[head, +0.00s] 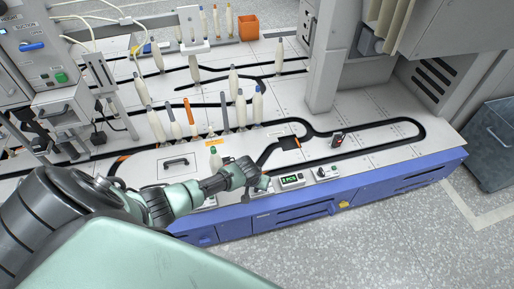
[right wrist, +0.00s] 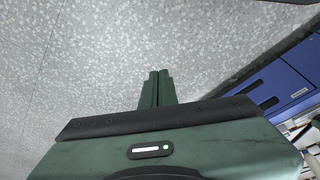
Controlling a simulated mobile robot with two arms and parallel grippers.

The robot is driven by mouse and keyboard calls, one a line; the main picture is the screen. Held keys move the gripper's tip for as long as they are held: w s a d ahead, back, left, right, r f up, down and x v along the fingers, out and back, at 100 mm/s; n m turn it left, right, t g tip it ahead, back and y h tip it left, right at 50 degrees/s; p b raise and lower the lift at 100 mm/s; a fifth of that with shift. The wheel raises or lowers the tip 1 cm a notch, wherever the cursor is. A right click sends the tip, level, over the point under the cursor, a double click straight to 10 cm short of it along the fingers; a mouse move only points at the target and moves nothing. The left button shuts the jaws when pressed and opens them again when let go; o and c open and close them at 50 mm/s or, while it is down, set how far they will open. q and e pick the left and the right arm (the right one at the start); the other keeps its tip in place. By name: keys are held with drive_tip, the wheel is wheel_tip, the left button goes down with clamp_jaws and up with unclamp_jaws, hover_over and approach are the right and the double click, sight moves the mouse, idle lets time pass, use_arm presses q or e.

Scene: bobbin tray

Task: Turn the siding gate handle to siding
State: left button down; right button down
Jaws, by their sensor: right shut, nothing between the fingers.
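My left gripper (head: 262,183) is over the front edge of the white table, at the end of the arm coming in from the left. Its fingers are small and partly hidden, so I cannot tell whether they are open or touch anything. No handle can be clearly made out at the gripper; a small orange-red bit shows by its tip. A black-and-orange piece (head: 290,142) sits on the black track where it branches. In the right wrist view, my right gripper (right wrist: 157,74) is shut and empty above the speckled floor.
A green-lit display (head: 291,180) and a small control box with a knob (head: 325,172) stand right of the left gripper. A dark red-marked block (head: 337,140) sits by the track loop. Several bobbins stand behind. A blue cabinet front (right wrist: 275,85) is right of the right gripper.

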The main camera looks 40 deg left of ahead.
use_arm(q)
drive_tip(key=shift+n+y+p, duration=0.3)
drive_tip(key=shift+n+p, duration=0.25)
drive_tip(key=shift+n, duration=0.25)
use_arm(e)
drive_tip(key=shift+s+f, duration=0.2)
drive_tip(key=shift+f, duration=1.15)
drive_tip(key=shift+s+f, duration=0.15)
drive_tip(key=shift+f, duration=1.2)
use_arm(q)
drive_tip(key=c, duration=1.4)
unclamp_jaws()
drive_tip(key=shift+c, duration=0.2)
use_arm(e)
drive_tip(key=shift+r, duration=0.1)
